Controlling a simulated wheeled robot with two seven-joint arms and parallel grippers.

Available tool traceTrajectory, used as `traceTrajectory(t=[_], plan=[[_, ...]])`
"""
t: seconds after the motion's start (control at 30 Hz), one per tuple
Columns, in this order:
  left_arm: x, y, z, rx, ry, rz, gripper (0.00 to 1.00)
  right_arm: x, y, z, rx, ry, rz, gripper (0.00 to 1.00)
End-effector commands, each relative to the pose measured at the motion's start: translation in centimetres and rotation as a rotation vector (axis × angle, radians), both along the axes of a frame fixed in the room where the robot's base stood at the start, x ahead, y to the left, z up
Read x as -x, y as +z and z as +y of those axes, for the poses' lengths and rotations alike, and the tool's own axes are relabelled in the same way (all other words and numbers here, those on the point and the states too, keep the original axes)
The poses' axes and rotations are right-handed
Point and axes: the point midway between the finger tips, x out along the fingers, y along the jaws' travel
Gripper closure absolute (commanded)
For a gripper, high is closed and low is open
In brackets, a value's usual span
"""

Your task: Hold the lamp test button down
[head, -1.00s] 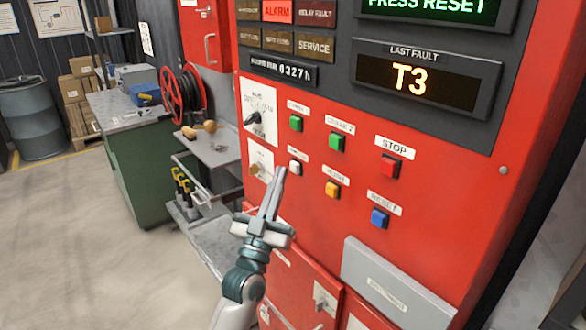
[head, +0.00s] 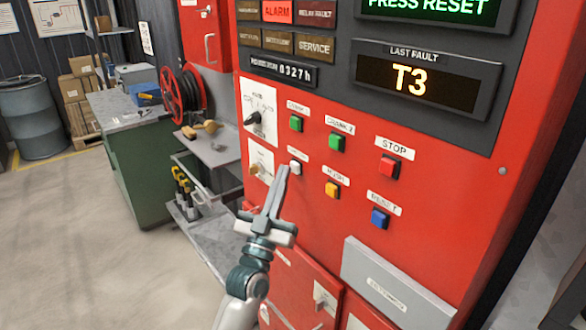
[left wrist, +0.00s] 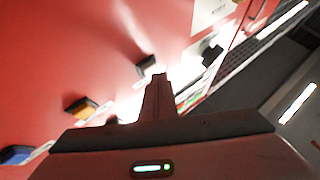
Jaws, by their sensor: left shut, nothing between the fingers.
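My right gripper is not in view.
A blue button (head: 380,218) and red stop button (head: 389,167) lie right. The ALARM lamp (head: 277,11) is lit. A grey box (head: 395,285) juts out below.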

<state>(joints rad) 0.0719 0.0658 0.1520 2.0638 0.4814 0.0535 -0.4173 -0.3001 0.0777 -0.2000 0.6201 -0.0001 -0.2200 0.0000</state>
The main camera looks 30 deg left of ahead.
Motion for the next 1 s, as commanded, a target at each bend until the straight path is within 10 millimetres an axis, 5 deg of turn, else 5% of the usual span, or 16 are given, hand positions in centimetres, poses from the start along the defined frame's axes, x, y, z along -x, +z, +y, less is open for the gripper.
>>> traceTrajectory(t=[1.0], plan=[[-0.94,0.02,-0.41,0.001,-0.001,0.0,1.0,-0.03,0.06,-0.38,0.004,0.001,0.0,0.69]])
